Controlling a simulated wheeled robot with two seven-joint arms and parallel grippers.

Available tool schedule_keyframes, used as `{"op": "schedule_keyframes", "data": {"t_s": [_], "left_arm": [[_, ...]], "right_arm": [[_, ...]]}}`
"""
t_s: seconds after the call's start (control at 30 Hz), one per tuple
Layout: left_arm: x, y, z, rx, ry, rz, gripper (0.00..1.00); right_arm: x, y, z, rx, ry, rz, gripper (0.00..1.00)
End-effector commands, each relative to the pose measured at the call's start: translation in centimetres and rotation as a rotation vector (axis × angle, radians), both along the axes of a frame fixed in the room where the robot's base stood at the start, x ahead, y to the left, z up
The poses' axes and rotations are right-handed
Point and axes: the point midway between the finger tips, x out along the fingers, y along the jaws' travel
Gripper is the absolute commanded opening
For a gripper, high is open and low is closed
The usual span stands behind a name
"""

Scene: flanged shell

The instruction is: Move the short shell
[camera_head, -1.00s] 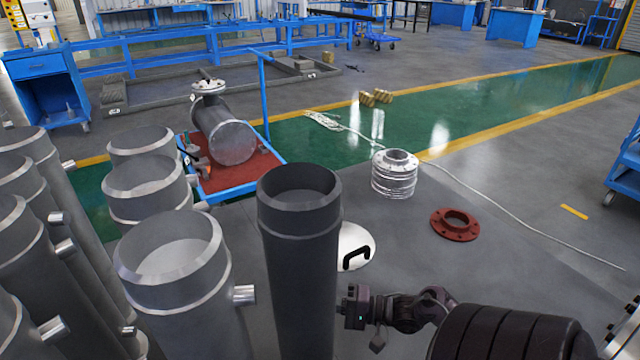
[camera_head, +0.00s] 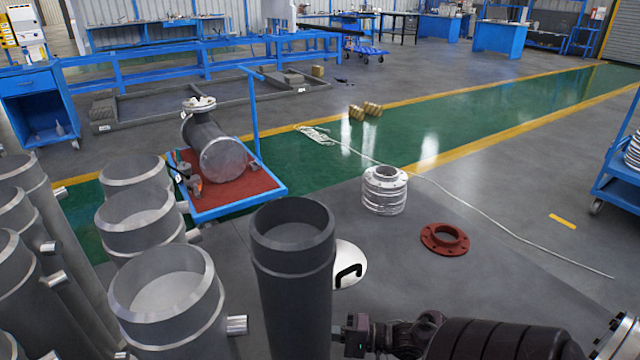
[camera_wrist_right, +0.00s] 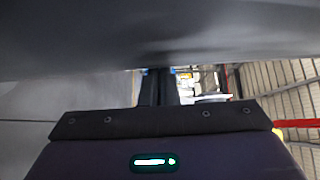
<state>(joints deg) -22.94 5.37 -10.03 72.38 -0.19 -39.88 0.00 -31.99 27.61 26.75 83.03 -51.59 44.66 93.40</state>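A dark grey open-topped cylindrical shell (camera_head: 292,275) rises upright at the bottom centre of the head view; its lower end is cut off. My right gripper (camera_head: 352,335) is close against its right side, with fingertips hidden there. In the right wrist view, a dark smooth curved surface (camera_wrist_right: 160,35) fills the top. The dark fingers (camera_wrist_right: 158,88) reach up close to it; contact and opening cannot be told. Shorter-looking wide grey shells (camera_head: 168,290) stand to the left. Which shell is the short one is not clear. My left gripper is not in view.
A blue cart (camera_head: 235,207) carries a flanged shell (camera_head: 212,148) lying on its red bed. A stack of silver flanges (camera_head: 384,192), a red flange (camera_head: 445,240) and a white disc with a black handle (camera_head: 350,262) lie on the floor. Floor at right is mostly clear.

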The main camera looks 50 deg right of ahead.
Motion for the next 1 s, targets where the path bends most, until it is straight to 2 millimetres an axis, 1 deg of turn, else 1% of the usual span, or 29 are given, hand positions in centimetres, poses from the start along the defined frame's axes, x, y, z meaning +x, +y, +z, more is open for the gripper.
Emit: {"op": "schedule_keyframes", "data": {"t_s": [0.03, 0.23, 0.3, 0.37, 0.6, 0.7, 0.83, 1.0], "left_arm": [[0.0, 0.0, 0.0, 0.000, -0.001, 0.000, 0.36], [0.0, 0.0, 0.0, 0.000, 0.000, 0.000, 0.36], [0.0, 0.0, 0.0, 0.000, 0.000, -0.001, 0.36], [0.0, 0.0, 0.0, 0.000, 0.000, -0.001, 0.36], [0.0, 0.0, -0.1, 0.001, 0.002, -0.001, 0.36], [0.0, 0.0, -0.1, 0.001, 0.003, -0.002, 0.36], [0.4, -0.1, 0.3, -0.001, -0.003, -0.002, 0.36], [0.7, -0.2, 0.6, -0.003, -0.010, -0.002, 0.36]], "right_arm": [[-0.2, 0.6, -0.3, 0.011, 0.009, 0.013, 0.00], [-0.3, 0.6, -0.3, 0.011, 0.009, 0.013, 0.00], [-0.6, 0.4, -0.3, 0.010, 0.010, 0.013, 0.00], [-1.2, 0.0, -0.4, 0.011, 0.011, 0.012, 0.00], [-4.6, -2.5, -0.4, 0.007, 0.011, 0.005, 0.00], [-5.7, -3.4, -0.4, 0.005, 0.008, 0.003, 0.00], [-6.5, -4.1, -0.3, 0.004, 0.004, 0.001, 0.00], [-6.7, -4.3, -0.2, 0.004, 0.001, 0.000, 0.00]]}}
